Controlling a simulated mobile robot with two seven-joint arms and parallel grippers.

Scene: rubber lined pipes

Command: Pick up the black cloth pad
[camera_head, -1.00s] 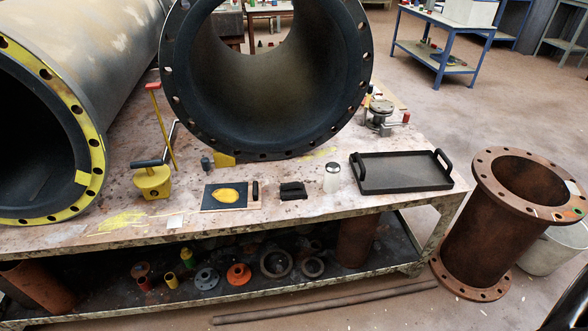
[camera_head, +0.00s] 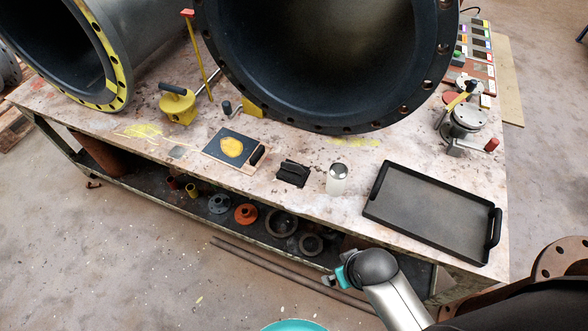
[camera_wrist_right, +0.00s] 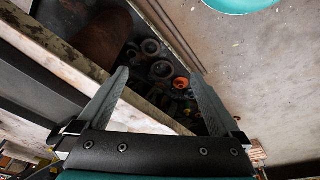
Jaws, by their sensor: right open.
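The black cloth pad (camera_head: 293,173) lies folded on the worktable (camera_head: 290,205) near its front edge, between a small board with a yellow patch (camera_head: 231,147) and a white jar with a metal lid (camera_head: 337,179). My right arm reaches in at the bottom of the head view, in front of the table and apart from the pad. In the right wrist view my right gripper (camera_wrist_right: 158,74) is open and empty, its fingers spread over the table edge and lower shelf. The pad cannot be made out there. My left gripper is not in view.
A black tray (camera_head: 432,212) lies right of the jar. A large lined pipe (camera_head: 325,65) stands behind the pad. A yellow tool (camera_head: 178,105) and a clamp-like metal device (camera_head: 466,125) stand on the table. Rings and flanges (camera_head: 280,222) lie on the lower shelf.

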